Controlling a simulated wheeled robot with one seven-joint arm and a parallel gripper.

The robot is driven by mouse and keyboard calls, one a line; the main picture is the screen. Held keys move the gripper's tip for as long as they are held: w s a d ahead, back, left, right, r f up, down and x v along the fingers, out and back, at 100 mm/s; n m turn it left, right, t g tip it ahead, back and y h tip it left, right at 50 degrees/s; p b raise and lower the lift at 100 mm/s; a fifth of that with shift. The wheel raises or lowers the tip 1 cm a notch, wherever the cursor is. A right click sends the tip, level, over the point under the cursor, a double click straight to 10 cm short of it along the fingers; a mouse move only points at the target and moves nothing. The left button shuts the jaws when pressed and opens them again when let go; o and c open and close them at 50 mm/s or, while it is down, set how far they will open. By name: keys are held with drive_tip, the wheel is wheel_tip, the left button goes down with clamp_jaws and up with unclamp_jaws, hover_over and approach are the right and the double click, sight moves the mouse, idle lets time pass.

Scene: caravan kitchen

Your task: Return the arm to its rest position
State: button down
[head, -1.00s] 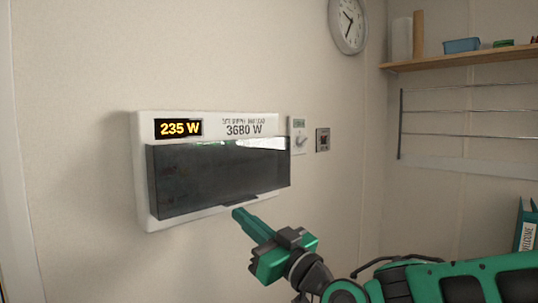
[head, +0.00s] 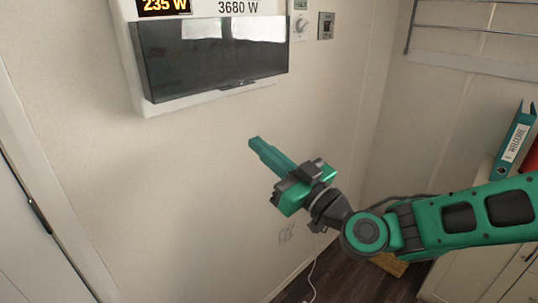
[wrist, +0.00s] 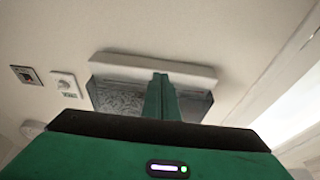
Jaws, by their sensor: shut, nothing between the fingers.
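My green gripper (head: 254,143) is shut and empty. It hangs in front of the bare wall, below and apart from the white wall unit with the dark cover (head: 212,58). The arm reaches in from the right in the head view. In the wrist view my shut fingers (wrist: 161,84) stick up in front of the same wall unit (wrist: 152,70). The unit's top is cut off in the head view; its display reads 235 W and 3680 W.
A thermostat-like dial (head: 301,25) and a switch plate (head: 326,25) are on the wall beside the unit. A binder marked WELCOME (head: 516,142) stands at the right on a cabinet (head: 478,245). A socket with a white cord (head: 287,233) is low on the wall. A door edge (head: 40,215) is at the left.

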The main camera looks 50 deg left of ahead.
drive_tip(key=shift+d+f, duration=0.2)
drive_tip(key=shift+f, duration=0.5)
